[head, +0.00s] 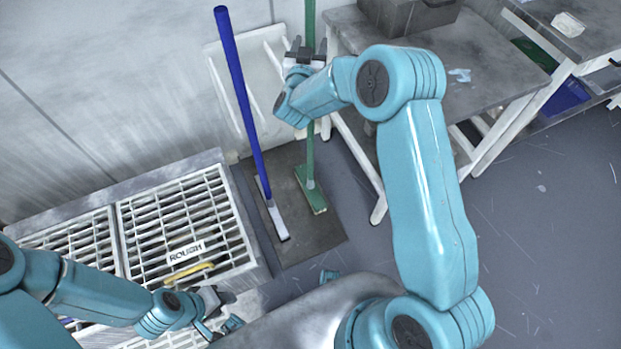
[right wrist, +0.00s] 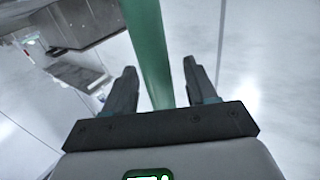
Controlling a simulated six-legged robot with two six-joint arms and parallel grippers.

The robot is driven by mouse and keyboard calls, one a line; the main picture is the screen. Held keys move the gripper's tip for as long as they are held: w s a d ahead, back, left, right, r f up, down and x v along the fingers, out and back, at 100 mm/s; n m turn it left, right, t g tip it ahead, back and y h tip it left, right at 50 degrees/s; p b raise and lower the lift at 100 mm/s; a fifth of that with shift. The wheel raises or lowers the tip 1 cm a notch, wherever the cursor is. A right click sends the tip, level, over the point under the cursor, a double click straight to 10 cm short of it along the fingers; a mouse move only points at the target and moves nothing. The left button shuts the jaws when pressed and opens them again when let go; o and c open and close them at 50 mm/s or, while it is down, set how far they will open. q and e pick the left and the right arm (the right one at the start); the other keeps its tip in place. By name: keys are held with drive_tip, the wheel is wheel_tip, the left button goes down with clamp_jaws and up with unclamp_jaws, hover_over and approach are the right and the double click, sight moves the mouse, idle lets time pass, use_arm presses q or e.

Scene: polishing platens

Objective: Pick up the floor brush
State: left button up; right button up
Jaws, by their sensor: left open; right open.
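A floor brush with a green handle (head: 309,150) and a green head (head: 312,190) stands upright on a dark mat, its handle rising past the top of the head view. My right gripper (head: 305,50) is high up at this handle. In the right wrist view the green handle (right wrist: 147,50) passes between the two open fingers of my right gripper (right wrist: 160,85), with a gap to each finger. Part of the handle is hidden behind my right arm. My left gripper (head: 228,308) is open and empty, low over the front of the grating.
A blue-handled tool (head: 240,95) with a pale flat head leans just left of the brush. The dark mat (head: 312,246) lies under both. A slatted grating (head: 185,225) labelled ROUGH is at left.

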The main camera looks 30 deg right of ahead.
drive_tip(key=c, duration=0.9)
drive_tip(key=shift+r, duration=0.15)
clamp_jaws()
